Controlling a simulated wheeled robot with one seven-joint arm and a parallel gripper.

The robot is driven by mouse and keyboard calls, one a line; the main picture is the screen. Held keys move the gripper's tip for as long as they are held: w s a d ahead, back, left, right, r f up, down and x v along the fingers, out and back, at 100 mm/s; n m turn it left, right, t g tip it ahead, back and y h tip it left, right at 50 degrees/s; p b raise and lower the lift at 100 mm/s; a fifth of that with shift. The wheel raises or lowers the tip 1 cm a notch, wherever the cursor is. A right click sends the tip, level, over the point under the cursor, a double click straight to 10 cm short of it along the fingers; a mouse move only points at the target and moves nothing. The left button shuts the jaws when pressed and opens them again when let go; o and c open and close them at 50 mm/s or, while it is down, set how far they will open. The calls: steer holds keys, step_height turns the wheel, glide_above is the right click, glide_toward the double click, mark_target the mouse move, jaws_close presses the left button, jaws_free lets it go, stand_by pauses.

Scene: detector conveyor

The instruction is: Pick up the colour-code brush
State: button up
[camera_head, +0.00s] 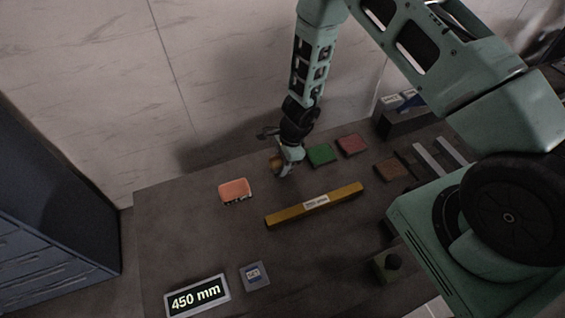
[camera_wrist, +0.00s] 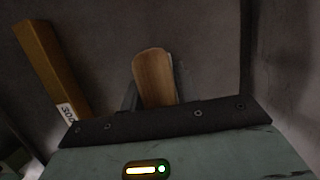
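A small wooden-brown piece with a rounded end, probably the colour-code brush (camera_head: 276,162), is at my gripper near the table's back edge. In the wrist view the brush (camera_wrist: 153,76) stands between the dark fingers of my gripper (camera_wrist: 153,97), one finger along each side. My gripper (camera_head: 285,171) points down in the head view. The frames do not show whether the fingers press on the brush or whether it is off the table. Its lower end and any bristles are hidden.
A yellow bar (camera_head: 285,216) with a white label lies in front of my gripper. A coral block (camera_head: 235,190) is to the left; green (camera_head: 321,154), red (camera_head: 352,145) and brown (camera_head: 392,169) pads are to the right. A "450 mm" display (camera_head: 196,297) is at the front.

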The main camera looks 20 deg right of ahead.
steer(key=shift+c, duration=0.6)
step_height(320, 180, up, 10)
steer(key=shift+r+b, duration=0.1)
steer(key=shift+b, duration=0.25)
